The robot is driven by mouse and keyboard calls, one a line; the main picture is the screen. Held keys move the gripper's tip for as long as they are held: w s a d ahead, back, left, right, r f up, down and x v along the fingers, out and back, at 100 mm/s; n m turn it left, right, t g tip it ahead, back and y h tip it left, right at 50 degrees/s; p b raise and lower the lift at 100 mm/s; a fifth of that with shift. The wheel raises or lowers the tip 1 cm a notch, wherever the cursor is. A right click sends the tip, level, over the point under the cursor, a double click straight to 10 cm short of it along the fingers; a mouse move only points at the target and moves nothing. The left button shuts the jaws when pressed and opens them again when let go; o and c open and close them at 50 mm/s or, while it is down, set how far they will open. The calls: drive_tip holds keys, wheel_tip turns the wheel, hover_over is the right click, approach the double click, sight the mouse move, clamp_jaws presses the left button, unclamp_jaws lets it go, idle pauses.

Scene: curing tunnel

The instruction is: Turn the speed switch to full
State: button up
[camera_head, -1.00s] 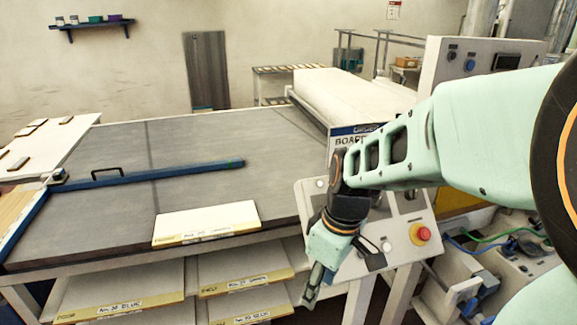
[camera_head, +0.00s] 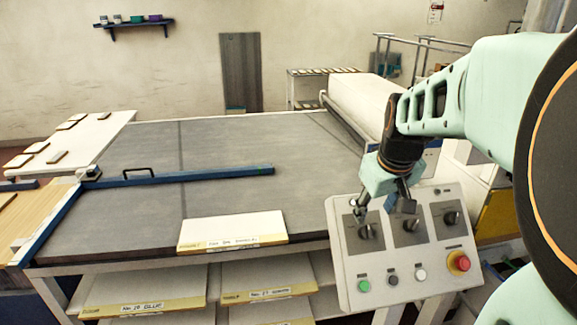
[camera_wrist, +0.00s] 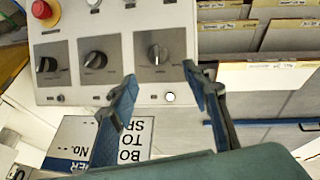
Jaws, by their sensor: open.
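The control panel (camera_head: 348,268) is a pale sloped box with three dark rotary switches on grey plates. They are the left (camera_head: 368,231), middle (camera_head: 411,226) and right switch (camera_head: 451,218); their labels are too small to read, so I cannot tell which is speed. My gripper (camera_head: 384,212) is open, pointing down over the panel's upper left. In the wrist view, turned about upside down, my gripper (camera_wrist: 160,74) has its fingertips apart, just short of and either side of the head view's left switch (camera_wrist: 157,54). That switch's pointer looks roughly upright there. Contact is not visible.
A red stop button (camera_head: 459,262) and green (camera_head: 364,286), black and white buttons line the panel's lower part. A large grey table (camera_head: 150,215) with a blue bar (camera_head: 200,175) lies left. Shelves with labelled boards (camera_head: 140,295) sit below it.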

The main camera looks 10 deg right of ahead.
sight(370, 228)
drive_tip(key=b+x, duration=0.6)
drive_tip(key=x, duration=0.4)
drive_tip(key=shift+w+d+f, duration=0.2)
drive_tip(key=shift+w+f, duration=0.05)
drive_tip(key=shift+c, duration=0.2)
drive_tip(key=c, duration=1.1)
drive_tip(key=shift+m, duration=0.4)
drive_tip(key=m+y, duration=0.1)
drive_tip(key=m, duration=0.1)
drive_tip(key=m+y, duration=0.1)
drive_tip(key=m, duration=0.1)
drive_tip(key=shift+d, duration=0.25)
drive_tip(key=m+y+b, duration=0.1)
drive_tip(key=m, duration=0.1)
drive_tip(key=m+y, duration=0.1)
drive_tip(key=m, duration=0.2)
drive_tip(key=shift+d+t+b, duration=0.2)
drive_tip(key=shift+t+b, duration=0.1)
drive_tip(key=shift+b, duration=0.1)
drive_tip(key=shift+m, duration=0.3)
